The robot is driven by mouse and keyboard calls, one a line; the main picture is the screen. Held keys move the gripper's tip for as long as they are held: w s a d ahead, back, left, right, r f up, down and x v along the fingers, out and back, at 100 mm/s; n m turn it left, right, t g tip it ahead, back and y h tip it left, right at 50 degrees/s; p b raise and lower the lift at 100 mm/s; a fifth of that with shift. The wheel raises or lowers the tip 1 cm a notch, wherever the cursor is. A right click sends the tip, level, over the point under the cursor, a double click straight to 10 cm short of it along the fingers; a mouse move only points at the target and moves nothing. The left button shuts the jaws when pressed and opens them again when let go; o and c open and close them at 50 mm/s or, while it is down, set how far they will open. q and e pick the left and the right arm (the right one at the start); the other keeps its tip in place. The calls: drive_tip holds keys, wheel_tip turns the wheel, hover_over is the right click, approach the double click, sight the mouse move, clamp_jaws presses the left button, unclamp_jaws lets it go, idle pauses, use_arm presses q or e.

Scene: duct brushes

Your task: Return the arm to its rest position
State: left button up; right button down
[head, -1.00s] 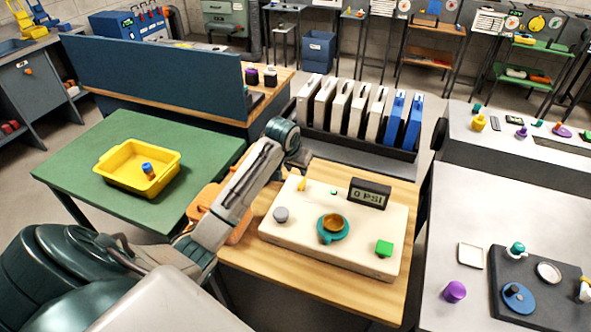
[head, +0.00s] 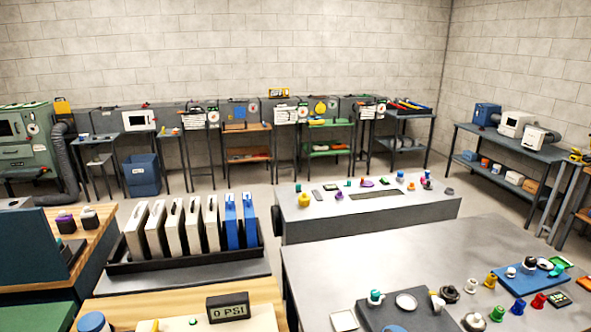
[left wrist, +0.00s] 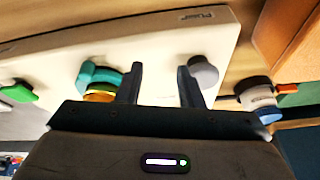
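My left gripper (left wrist: 160,75) shows in the left wrist view with its two fingers apart and nothing between them. It is over a cream panel (left wrist: 150,50) on the wooden table. A teal knob (left wrist: 98,76) with an orange part lies to the left of the fingers, and a grey round knob (left wrist: 204,70) lies close to the right finger. I cannot tell whether either finger touches a knob. A grey and blue capped piece (left wrist: 258,95) is farther right, off the panel. My left arm is outside the head view. My right gripper is in neither view.
In the head view, the panel's gauge (head: 228,306) reads 0 PSI. A black rack (head: 190,255) holds white and blue upright cases behind it. A grey table (head: 420,260) with many small parts is at right. Equipment benches line the far wall, with open floor before them.

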use_arm(q)
drive_tip(key=s+d+r+m, duration=0.1)
drive_tip(key=s+d, duration=0.2)
drive_tip(key=s, duration=0.9)
drive_tip(key=s+d+r, duration=0.1)
drive_tip(key=s+d, duration=0.3)
drive_tip(key=s, duration=0.7)
wheel_tip(320, 180, down, 32)
drive_tip(key=a+r+g+b, duration=0.1)
drive_tip(key=a+g+b, duration=0.1)
drive_tip(key=a+b, duration=0.15)
drive_tip(key=s+f+b, duration=0.1)
drive_tip(key=s+f, duration=0.8)
drive_tip(key=f, duration=0.4)
drive_tip(key=s+f+g+b, duration=0.1)
drive_tip(key=s+f+b, duration=0.1)
drive_tip(key=s+f, duration=0.7)
wheel_tip(320, 180, down, 4)
drive_tip(key=shift+s+a+r, duration=0.15)
drive_tip(key=shift+s+a, duration=0.15)
drive_tip(key=shift+a, duration=0.15)
